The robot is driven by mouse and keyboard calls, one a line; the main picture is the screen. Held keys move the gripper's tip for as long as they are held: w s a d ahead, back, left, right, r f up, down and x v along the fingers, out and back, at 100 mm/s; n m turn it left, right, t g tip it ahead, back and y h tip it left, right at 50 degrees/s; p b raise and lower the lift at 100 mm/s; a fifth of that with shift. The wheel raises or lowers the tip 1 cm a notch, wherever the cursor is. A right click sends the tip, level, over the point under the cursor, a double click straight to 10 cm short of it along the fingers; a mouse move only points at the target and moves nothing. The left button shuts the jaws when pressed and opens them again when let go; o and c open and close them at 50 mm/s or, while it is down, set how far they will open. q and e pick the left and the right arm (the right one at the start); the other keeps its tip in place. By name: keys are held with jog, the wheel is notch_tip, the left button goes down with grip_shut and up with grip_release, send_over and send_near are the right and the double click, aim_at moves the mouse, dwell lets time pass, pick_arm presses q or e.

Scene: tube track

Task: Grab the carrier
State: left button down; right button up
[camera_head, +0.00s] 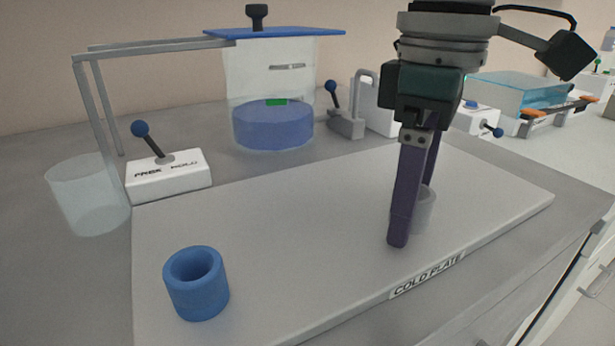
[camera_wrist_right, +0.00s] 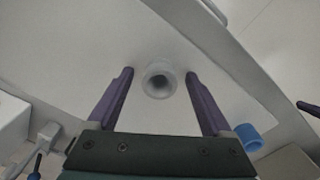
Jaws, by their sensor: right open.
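A small translucent whitish cylinder with a round opening (camera_head: 426,212) stands upright on the cold plate (camera_head: 300,215), near its right front edge. A thick blue ring-like cylinder (camera_head: 196,284) stands at the plate's left front. I cannot tell from the pictures which is the carrier. My right gripper (camera_head: 413,220) points down, open, at the translucent cylinder; one finger partly hides it in the head view. In the right wrist view the cylinder (camera_wrist_right: 159,80) sits between the two fingertips, with gaps on both sides. A purple finger-like part, possibly my left gripper (camera_wrist_right: 309,107), shows at the right edge.
Behind the plate stand a white lever box (camera_head: 168,176), a clear blue-lidded vessel with blue liquid (camera_head: 272,124) and a grey bent frame (camera_head: 98,105). A clear beaker (camera_head: 88,195) stands left. The plate between the two cylinders is clear.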

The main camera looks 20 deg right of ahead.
grip_shut()
dwell(0.7)
